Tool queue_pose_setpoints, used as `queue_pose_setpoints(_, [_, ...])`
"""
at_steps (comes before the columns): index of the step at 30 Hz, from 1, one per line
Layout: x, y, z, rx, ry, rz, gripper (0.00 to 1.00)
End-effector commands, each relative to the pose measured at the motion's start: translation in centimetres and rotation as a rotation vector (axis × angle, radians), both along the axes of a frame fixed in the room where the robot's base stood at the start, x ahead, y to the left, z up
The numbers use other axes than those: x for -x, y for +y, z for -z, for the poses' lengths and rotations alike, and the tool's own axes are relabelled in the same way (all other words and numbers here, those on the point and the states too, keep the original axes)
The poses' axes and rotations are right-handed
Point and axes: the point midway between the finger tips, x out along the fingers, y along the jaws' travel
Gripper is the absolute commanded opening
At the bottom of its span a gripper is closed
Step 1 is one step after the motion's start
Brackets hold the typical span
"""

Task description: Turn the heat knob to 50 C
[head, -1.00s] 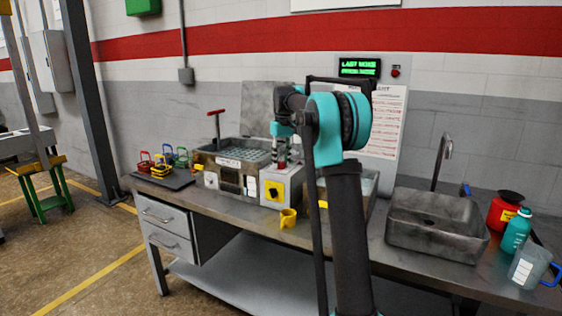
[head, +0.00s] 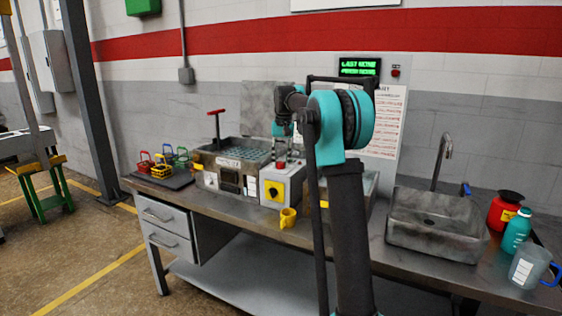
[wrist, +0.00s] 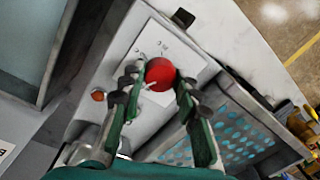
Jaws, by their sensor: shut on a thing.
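The heat knob appears to be the round red knob (wrist: 160,72) on a pale plate (wrist: 150,42) with small marks too blurred to read. A thin white pointer at the knob is partly visible. The knob sits on top of the grey control box (head: 268,173), left of the bench's middle. My gripper (wrist: 157,82) has its two green fingers on either side of the red knob, shut on it. In the head view the gripper (head: 284,155) is over the box, small and partly hidden by my arm.
A yellow plate with a black switch (head: 274,190) is on the box front.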

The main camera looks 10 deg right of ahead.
Motion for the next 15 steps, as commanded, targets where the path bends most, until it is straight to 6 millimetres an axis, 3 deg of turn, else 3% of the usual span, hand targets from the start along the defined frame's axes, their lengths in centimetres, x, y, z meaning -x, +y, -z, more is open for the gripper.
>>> queue_pose_setpoints(15, [0.02, 0.02, -0.04, 0.001, -0.002, 0.285, 0.02])
